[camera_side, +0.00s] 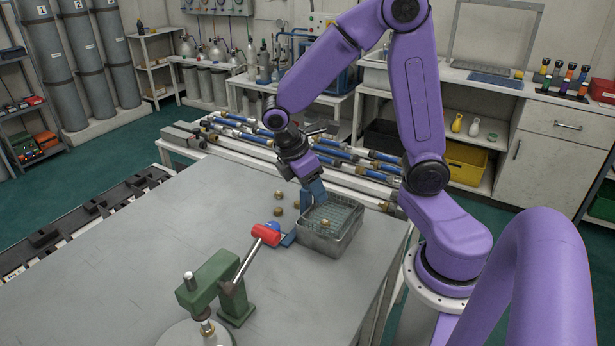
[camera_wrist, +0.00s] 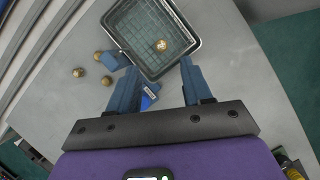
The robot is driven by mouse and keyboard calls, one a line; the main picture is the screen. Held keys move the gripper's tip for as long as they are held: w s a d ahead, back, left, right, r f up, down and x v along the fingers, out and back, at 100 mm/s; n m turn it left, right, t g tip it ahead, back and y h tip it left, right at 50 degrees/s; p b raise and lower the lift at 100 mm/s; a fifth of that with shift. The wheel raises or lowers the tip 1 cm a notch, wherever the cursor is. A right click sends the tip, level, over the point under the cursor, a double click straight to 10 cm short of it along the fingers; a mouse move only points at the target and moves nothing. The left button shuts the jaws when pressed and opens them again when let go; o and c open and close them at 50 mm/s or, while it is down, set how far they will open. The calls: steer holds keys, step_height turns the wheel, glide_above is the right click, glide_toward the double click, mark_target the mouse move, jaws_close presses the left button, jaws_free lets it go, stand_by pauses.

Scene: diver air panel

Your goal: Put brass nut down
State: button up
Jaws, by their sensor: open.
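A brass nut (camera_side: 325,222) lies inside the wire-mesh metal tray (camera_side: 331,246). In the wrist view, the nut (camera_wrist: 162,46) rests on the mesh, clear of the walls of the tray (camera_wrist: 117,35). Several more brass nuts (camera_side: 278,195) lie loose on the grey table left of the tray; some also show in the wrist view (camera_wrist: 78,72).
A green bench tool (camera_side: 217,282) with a red-ended lever (camera_side: 266,235) stands at the table's front. Blue cylinders lie on a rack behind. The left tabletop is clear.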

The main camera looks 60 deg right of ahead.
steer(key=s+a+r+t+y, duration=0.1)
steer(key=s+a+r+y, duration=0.1)
steer(key=s+a, duration=0.2)
steer(key=s+a+r+t+y, duration=0.1)
steer(key=s+a, duration=0.4)
steer(key=s, duration=0.6)
steer(key=shift+a+r+n+y, duration=0.15)
steer(key=shift+r+n+y, duration=0.2)
steer(key=shift+y, duration=0.35)
